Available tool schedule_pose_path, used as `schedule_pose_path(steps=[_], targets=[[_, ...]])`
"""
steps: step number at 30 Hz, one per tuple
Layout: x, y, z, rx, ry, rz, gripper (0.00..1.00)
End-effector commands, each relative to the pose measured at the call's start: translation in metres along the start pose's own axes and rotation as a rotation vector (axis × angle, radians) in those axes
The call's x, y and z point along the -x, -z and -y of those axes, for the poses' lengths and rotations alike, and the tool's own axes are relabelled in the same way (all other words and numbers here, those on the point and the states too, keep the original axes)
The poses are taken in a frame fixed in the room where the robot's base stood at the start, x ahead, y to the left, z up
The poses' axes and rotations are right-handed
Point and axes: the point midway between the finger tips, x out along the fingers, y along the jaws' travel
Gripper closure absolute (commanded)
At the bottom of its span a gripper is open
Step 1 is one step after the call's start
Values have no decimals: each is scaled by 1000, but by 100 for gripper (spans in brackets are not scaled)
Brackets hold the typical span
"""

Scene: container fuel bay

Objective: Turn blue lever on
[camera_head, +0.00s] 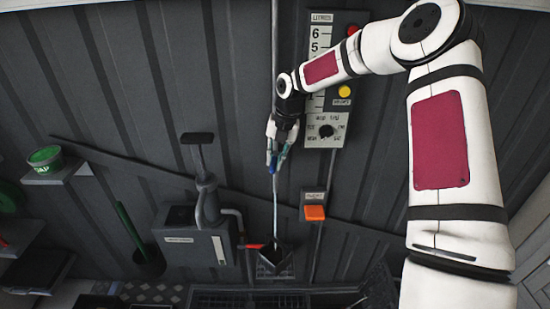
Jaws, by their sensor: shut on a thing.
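My gripper (274,164) reaches in from the upper right and points down in front of the thin vertical pipe on the wall. Its fingers are closed around a small blue piece (272,166), which looks like the blue lever's handle. Only a little blue shows between and below the fingertips, so the lever's angle and its pivot are hidden.
Right of the gripper is a grey panel (315,128) with a dial, a yellow button (344,91) and a scale. Below are an orange box (314,212), a red lever (252,246) and a grey hand pump (206,200). A green tin (44,157) sits on a left shelf.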

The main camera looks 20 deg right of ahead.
Motion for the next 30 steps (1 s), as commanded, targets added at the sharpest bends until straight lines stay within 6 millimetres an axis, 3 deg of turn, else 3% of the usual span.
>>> schedule_pose_path(steps=[1,2,4,17,30], targets=[[1,-1,-1,1,-2,4,100],[1,-1,-1,1,-2,4,80],[1,-1,-1,0,-2,4,64],[9,-1,-2,-1,-1,3,64],[82,-1,-17,-1,-2,5,64]])
